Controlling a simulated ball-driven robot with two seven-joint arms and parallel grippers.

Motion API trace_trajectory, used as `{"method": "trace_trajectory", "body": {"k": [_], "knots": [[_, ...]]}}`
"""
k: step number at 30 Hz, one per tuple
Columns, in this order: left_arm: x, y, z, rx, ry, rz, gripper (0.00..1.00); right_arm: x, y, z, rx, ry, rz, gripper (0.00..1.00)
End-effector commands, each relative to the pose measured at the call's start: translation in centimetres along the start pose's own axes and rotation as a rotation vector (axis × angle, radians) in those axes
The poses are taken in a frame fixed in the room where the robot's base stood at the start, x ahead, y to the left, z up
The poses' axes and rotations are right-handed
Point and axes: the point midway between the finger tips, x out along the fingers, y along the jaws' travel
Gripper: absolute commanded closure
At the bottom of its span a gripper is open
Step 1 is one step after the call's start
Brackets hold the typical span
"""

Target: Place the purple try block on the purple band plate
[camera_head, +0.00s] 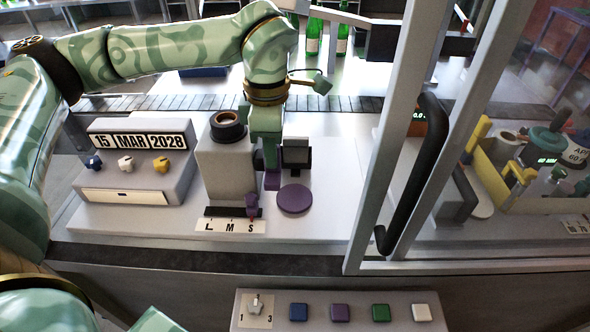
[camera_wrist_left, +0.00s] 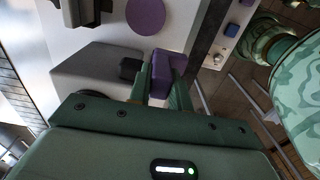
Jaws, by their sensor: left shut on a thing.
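My left gripper (camera_head: 268,172) reaches down between the grey pillar and the round purple plate (camera_head: 294,198). In the left wrist view its two fingers (camera_wrist_left: 161,88) are shut on a purple block (camera_wrist_left: 168,66), held near the pillar. The fingers partly hide the block; its underside is not visible, so I cannot tell whether it touches anything. The flat purple plate also shows in the left wrist view (camera_wrist_left: 146,14), apart from the block, with its top bare. In the head view the plate lies right of the gripper. My right gripper is not in view.
A grey pillar (camera_head: 226,172) stands left of the gripper, with an L M S scale (camera_head: 230,226) before it. A small dark screen (camera_head: 297,154) stands behind the plate. A date box (camera_head: 138,160) is at left. A framed door with black handle (camera_head: 418,170) bounds the right.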

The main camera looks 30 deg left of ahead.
Motion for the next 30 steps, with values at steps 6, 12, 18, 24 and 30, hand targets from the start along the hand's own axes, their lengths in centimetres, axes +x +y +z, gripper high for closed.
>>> {"method": "trace_trajectory", "body": {"k": [6, 12, 18, 24, 30], "knots": [[2.9, 3.6, 2.0, 0.001, 0.002, -0.002, 1.0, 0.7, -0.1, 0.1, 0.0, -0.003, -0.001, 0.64], [6.0, 6.0, 3.3, 0.003, 0.001, -0.001, 1.0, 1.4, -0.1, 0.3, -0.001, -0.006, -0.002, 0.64], [7.2, 6.9, 3.8, 0.003, 0.0, 0.0, 1.0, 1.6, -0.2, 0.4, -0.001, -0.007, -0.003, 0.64], [10.2, 7.1, 3.9, 0.003, 0.002, -0.003, 1.0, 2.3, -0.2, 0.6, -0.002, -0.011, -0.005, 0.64], [10.4, 7.1, 3.9, 0.004, 0.0, 0.002, 1.0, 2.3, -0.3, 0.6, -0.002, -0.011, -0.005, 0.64]]}}
